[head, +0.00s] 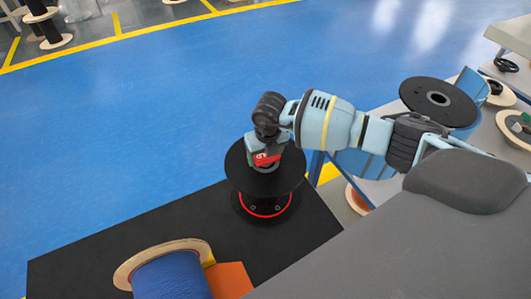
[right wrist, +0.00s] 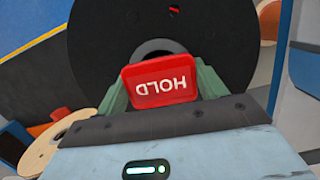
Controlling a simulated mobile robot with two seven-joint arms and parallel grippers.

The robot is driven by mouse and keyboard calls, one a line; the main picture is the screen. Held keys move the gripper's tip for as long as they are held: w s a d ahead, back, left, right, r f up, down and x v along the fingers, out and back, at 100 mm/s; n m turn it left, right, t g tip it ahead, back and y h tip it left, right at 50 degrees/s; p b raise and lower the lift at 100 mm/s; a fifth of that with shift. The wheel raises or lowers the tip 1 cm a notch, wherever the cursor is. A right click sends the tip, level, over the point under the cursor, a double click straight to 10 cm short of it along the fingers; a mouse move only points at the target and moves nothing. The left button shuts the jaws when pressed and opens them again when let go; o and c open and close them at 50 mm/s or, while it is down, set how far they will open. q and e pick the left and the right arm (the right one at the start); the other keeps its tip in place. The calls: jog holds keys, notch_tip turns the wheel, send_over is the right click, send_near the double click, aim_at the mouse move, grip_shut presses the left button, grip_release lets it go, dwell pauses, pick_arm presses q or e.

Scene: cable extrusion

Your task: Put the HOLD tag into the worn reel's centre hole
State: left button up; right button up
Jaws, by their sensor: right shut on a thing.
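My right gripper (head: 266,158) comes in from the right and is shut on the red HOLD tag (right wrist: 160,82), whose white lettering appears upside down in the right wrist view. The tag also shows as a red patch (head: 268,157) in the head view. Below it stands a black reel (head: 240,176) with a red band near its lower flange. Its flange (right wrist: 100,50) and dark centre hole (right wrist: 155,46) lie behind the tag in the right wrist view. The tag is over the hole area; how deep it sits cannot be told. Wear on the reel cannot be made out. My left gripper is not in view.
The reel stands on a black mat (head: 110,250). A reel of blue cable (head: 172,275) and an orange piece (head: 230,280) lie at the front. Another black reel (head: 415,92) is at the right. Open blue floor (head: 150,110) lies behind the mat.

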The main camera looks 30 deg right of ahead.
jog(key=shift+r, duration=0.3)
dwell(0.6)
jog(key=shift+f, duration=0.4)
dwell(0.5)
jog(key=shift+s+f, duration=0.2)
jog(key=shift+f, duration=0.2)
jog(key=shift+s+f+b, duration=0.15)
jog(key=shift+f+b, duration=0.1)
jog(key=shift+b, duration=0.05)
jog(key=shift+r, duration=0.1)
jog(key=shift+w+r+p, duration=0.25)
jog(key=shift+r+p, duration=0.3)
jog(key=shift+p, duration=0.05)
jog(key=shift+w+r, duration=0.15)
jog(key=shift+r, duration=0.15)
